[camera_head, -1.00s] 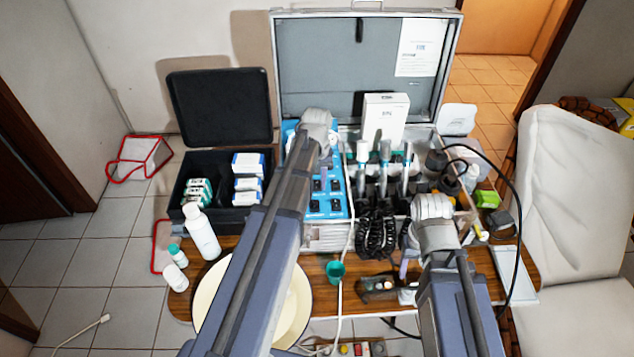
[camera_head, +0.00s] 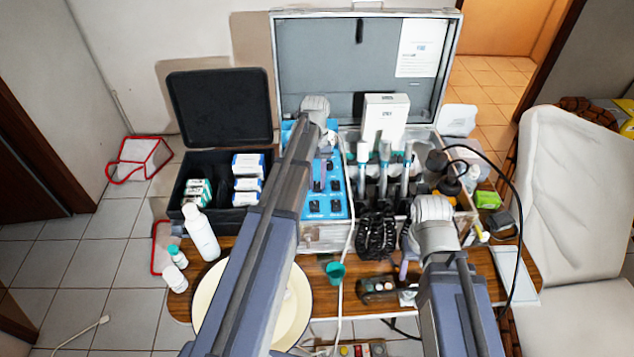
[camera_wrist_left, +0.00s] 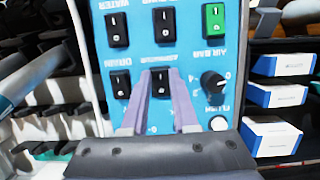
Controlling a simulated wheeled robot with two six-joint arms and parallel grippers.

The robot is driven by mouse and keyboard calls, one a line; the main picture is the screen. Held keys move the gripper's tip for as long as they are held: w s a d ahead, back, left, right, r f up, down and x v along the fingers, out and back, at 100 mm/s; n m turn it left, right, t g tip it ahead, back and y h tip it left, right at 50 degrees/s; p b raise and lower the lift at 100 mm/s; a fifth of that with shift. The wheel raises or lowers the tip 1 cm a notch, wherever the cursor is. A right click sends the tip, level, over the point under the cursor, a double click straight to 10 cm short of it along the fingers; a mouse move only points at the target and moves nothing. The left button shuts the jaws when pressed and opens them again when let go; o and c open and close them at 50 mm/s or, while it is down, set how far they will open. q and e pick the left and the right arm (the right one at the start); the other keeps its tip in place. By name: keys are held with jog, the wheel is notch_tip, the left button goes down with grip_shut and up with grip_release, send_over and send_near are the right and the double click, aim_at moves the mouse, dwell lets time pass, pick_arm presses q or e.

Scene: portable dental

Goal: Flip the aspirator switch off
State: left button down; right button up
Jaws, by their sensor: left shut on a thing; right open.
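The blue switch panel (camera_head: 338,205) stands in the open case, partly hidden by my left arm. In the left wrist view the panel (camera_wrist_left: 188,62) carries black rocker switches, a green switch and a round knob. The aspirator switch (camera_wrist_left: 161,82) is a black rocker in the row nearer my gripper, its label upside down. My left gripper (camera_wrist_left: 160,78) is shut on this switch, a fingertip on each side. Which way the rocker is tipped I cannot tell. My right gripper (camera_head: 404,265) is open and empty, low in front of the case, partly hidden by its own wrist.
A black box (camera_head: 222,180) with small cartons stands left of the panel. Dental handpieces (camera_head: 384,165) and coiled black hoses (camera_head: 376,236) are to its right. A white bottle (camera_head: 202,232), a cream basin (camera_head: 293,315) and a teal cup (camera_head: 335,272) stand in front.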

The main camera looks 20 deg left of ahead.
aim_at(317, 181)
pick_arm(q)
jog(key=c, duration=0.7)
grip_release()
jog(key=shift+r, duration=0.1)
jog(key=p+v, duration=0.7)
jog(key=shift+w+a+r+p, duration=0.1)
jog(key=shift+r+p, duration=0.15)
jog(key=shift+p, duration=0.05)
